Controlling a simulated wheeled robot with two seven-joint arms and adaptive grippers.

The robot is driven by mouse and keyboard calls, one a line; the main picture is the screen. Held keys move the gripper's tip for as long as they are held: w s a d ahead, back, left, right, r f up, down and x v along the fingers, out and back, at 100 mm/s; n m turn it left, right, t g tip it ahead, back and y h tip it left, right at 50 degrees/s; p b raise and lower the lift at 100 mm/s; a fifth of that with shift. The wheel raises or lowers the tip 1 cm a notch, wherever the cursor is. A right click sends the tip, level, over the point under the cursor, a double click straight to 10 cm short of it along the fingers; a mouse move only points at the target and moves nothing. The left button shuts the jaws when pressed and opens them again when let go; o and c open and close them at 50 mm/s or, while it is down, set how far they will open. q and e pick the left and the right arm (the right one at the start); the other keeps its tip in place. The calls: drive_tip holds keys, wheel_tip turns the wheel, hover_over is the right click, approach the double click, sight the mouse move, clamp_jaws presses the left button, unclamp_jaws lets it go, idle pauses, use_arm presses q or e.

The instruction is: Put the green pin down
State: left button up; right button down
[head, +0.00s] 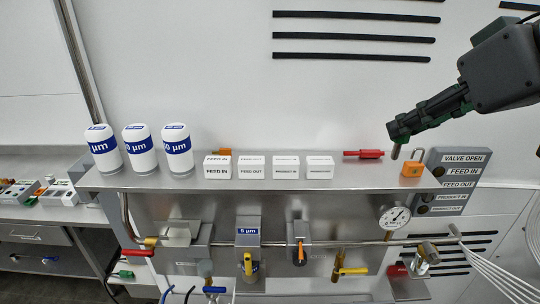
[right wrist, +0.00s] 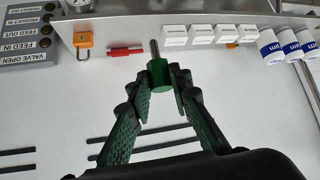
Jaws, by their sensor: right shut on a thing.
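The green pin shows in the right wrist view (right wrist: 158,74), with a green head and a bare metal shank pointing away from the jaws. My right gripper (right wrist: 162,92) is shut on its green head. In the head view, my right gripper (head: 402,128) comes in from the upper right and holds the green pin (head: 395,151) above the right part of the steel shelf (head: 260,182). The metal end points down and looks clear of the shelf. The gripper hides most of the head there. My left gripper is not in view.
A red pin (head: 363,154) lies on the shelf, left of an orange padlock (head: 411,170). White label blocks (head: 285,167) and several white filter cartridges (head: 177,150) stand further left. A grey label board (head: 447,182) is at the right.

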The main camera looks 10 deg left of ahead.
drive_tip(key=shift+w, duration=0.25)
drive_tip(key=shift+w+d+p+x, duration=0.25)
drive_tip(key=shift+d+p+x, duration=0.35)
drive_tip(key=shift+x, duration=2.45)
drive_tip(key=shift+w+d+p+x, duration=0.35)
drive_tip(key=shift+p+x, duration=0.45)
drive_tip(key=shift+x, duration=2.25)
drive_tip(key=shift+w+d+p+x, duration=0.15)
drive_tip(key=shift+d+p+x, duration=0.5)
drive_tip(key=shift+x, duration=2.35)
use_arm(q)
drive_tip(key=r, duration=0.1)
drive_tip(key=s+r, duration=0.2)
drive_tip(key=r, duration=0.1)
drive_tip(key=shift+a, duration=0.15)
use_arm(e)
drive_tip(key=shift+a+f, duration=0.1)
drive_tip(key=shift+a, duration=0.1)
